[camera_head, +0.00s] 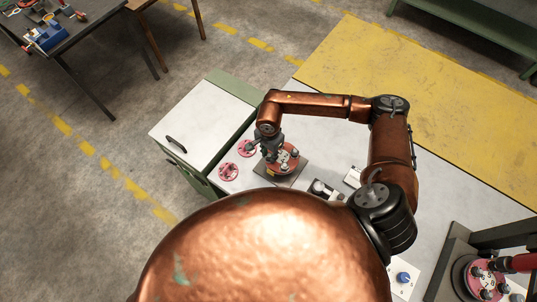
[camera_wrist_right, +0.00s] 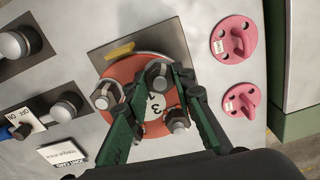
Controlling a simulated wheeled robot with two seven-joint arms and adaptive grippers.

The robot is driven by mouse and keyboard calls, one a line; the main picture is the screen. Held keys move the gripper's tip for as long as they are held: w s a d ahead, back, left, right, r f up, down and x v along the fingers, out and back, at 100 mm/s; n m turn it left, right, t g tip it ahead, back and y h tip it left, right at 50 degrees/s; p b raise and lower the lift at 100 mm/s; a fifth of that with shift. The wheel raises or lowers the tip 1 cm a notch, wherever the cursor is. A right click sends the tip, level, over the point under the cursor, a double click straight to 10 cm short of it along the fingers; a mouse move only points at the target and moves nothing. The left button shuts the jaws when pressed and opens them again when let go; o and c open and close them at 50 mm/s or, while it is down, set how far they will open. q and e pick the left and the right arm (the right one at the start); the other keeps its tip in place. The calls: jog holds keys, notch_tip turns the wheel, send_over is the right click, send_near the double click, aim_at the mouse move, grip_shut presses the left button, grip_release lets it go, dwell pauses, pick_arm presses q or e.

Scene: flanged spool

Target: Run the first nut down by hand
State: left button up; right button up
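The orange-red flanged spool (camera_wrist_right: 125,72) sits on a grey square plate (camera_wrist_right: 165,38) on the bench. Its top face has white markings and metal studs with nuts: one at the left (camera_wrist_right: 106,96), one at the lower right (camera_wrist_right: 177,121) and one at the top (camera_wrist_right: 157,74). In the right wrist view my right gripper (camera_wrist_right: 160,76) has its green fingers on both sides of the top nut, seemingly touching it. Its seating depth is hidden. In the head view my right gripper (camera_head: 270,153) points down over the spool (camera_head: 291,158). My left gripper is out of view.
Two pink handled discs (camera_wrist_right: 233,40) (camera_wrist_right: 240,101) lie right of the plate in the wrist view. Dark blocks with round-headed metal parts (camera_wrist_right: 65,107) and a labelled card (camera_wrist_right: 66,157) lie left. A green-sided cabinet (camera_head: 205,120) adjoins the bench. Another fixture with a pink flange (camera_head: 482,281) stands lower right.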

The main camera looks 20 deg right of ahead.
jog(key=c, duration=0.3)
jog(key=shift+c, duration=1)
jog(key=shift+a, duration=0.2)
grip_shut()
jog(key=shift+d, duration=0.15)
jog(key=shift+f+m+b, duration=0.1)
jog(key=shift+m+b, duration=0.5)
jog(key=shift+b, duration=0.15)
jog(key=shift+f+m+b, duration=0.1)
jog(key=shift+m+b, duration=1)
jog(key=shift+m, duration=0.1)
jog(key=m+b, duration=0.2)
jog(key=m, duration=0.1)
jog(key=shift+m+b, duration=0.3)
jog(key=shift+b, duration=0.1)
jog(key=m+b, duration=0.2)
jog(key=m, duration=0.2)
jog(key=shift+s+m+b, duration=0.1)
jog(key=shift+m+b, duration=0.2)
jog(key=shift+b, duration=0.1)
pick_arm(q)
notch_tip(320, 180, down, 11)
jog(key=b, duration=0.2)
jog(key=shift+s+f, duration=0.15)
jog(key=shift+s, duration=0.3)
pick_arm(e)
jog(key=shift+m, duration=2.2)
